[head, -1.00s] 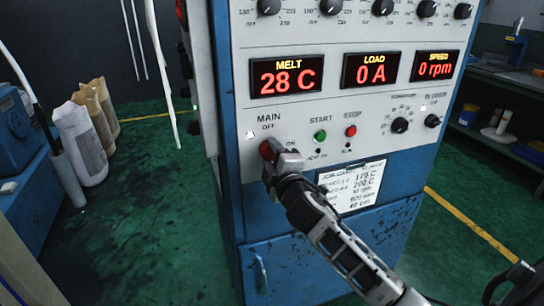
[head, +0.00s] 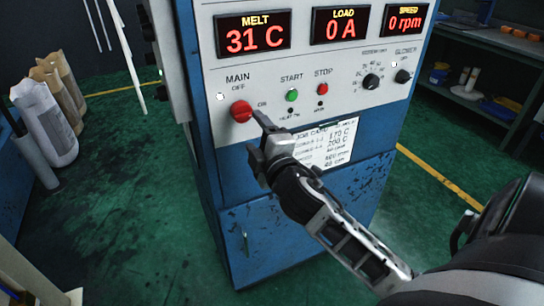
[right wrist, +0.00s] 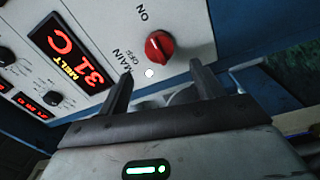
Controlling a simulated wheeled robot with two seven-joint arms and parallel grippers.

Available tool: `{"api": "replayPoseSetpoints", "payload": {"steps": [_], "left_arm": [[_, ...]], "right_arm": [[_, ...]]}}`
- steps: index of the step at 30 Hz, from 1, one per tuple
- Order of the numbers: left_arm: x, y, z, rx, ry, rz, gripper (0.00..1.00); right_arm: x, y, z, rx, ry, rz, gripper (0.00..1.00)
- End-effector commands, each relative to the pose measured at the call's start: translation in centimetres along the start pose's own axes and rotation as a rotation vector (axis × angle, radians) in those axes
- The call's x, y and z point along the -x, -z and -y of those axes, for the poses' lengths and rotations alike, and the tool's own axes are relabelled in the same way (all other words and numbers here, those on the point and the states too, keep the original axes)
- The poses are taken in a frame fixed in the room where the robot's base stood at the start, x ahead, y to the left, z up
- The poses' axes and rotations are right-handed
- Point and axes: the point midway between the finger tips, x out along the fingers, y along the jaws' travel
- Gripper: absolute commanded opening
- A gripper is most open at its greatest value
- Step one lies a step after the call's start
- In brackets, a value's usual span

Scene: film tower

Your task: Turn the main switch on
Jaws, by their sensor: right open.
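The main switch is a round red knob (head: 241,111) at the lower left of the white panel, with MAIN and OFF printed above it and ON to its right. It also shows in the right wrist view (right wrist: 159,46), beyond the fingertips. I cannot clearly tell which mark the knob points to. A small white lamp (head: 220,96) beside it looks lit. My right gripper (head: 256,133) is open and empty, just right of and below the knob, apart from it; its two fingers show in the wrist view (right wrist: 160,77). My left gripper is not in view.
The blue cabinet (head: 285,215) carries red displays reading MELT 31 C (head: 254,34), LOAD 0 A (head: 340,25) and SPEED 0 rpm. Green START (head: 292,95) and red STOP (head: 321,88) buttons sit right of the knob. A job card (head: 328,146) hangs below.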

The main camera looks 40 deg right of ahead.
Motion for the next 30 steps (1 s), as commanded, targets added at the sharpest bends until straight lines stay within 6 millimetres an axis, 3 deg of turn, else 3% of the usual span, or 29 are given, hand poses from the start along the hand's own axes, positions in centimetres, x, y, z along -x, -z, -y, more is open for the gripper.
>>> {"api": "replayPoseSetpoints", "payload": {"steps": [6,12,30], "left_arm": [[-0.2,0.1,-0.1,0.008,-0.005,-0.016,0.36],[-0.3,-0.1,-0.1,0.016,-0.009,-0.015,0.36],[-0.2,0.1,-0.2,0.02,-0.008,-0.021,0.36]], "right_arm": [[5.0,-0.1,0.2,-0.002,0.002,0.002,0.66],[7.5,-0.1,0.1,-0.002,0.0,0.001,0.66],[8.1,0.0,0.0,-0.001,-0.001,0.001,0.66]]}}
